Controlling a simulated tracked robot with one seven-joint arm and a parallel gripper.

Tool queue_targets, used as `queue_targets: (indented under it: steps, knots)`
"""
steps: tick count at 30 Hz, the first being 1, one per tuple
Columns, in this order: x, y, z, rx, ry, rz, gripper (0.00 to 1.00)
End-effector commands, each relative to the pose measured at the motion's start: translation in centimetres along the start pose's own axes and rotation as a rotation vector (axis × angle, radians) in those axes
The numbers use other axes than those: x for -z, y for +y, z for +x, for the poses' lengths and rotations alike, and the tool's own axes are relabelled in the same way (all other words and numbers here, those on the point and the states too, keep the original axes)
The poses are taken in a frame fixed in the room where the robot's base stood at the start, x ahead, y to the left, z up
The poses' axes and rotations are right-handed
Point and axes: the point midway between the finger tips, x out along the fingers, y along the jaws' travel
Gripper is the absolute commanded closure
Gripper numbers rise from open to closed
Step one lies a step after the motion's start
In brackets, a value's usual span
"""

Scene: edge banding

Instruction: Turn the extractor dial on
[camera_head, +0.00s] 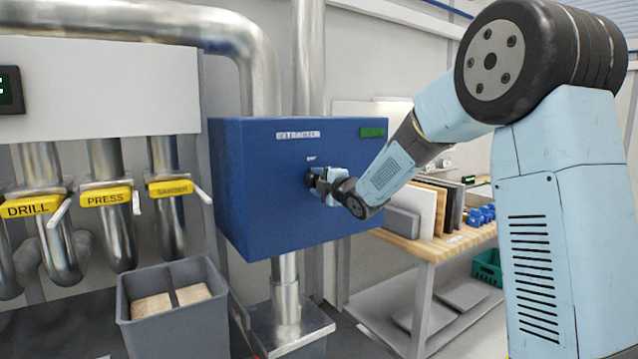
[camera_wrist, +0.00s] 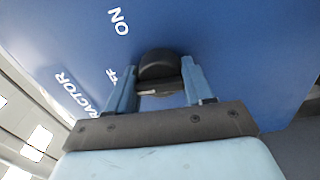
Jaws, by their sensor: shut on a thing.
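The blue extractor box (camera_head: 262,215) carries an EXTRACTOR label (camera_head: 298,135) and a dark green panel (camera_head: 372,132) at its top right. The black round dial (camera_head: 308,179) is on its front face, largely hidden by my gripper (camera_head: 319,182) in the head view. In the wrist view the dial (camera_wrist: 158,66) sits between the two blue fingers of my gripper (camera_wrist: 160,80), which is shut on it. The white ON mark (camera_wrist: 118,22) and a partly hidden OFF mark (camera_wrist: 112,75) lie to the dial's left there. Which mark the dial points at cannot be told.
Metal ducts with yellow DRILL (camera_head: 31,206), PRESS (camera_head: 105,197) and SANDER (camera_head: 170,188) gates stand at the left. A grey divided bin (camera_head: 172,325) is below them. A wooden bench (camera_head: 430,245) with boards stands behind my arm, with a green crate (camera_head: 487,266) below.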

Motion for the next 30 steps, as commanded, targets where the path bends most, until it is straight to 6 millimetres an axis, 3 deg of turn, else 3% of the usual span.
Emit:
queue_targets:
  steps: [30]
  knots:
    - [0.0, -0.48, -0.03, 0.008, -0.005, 0.914, 0.79]
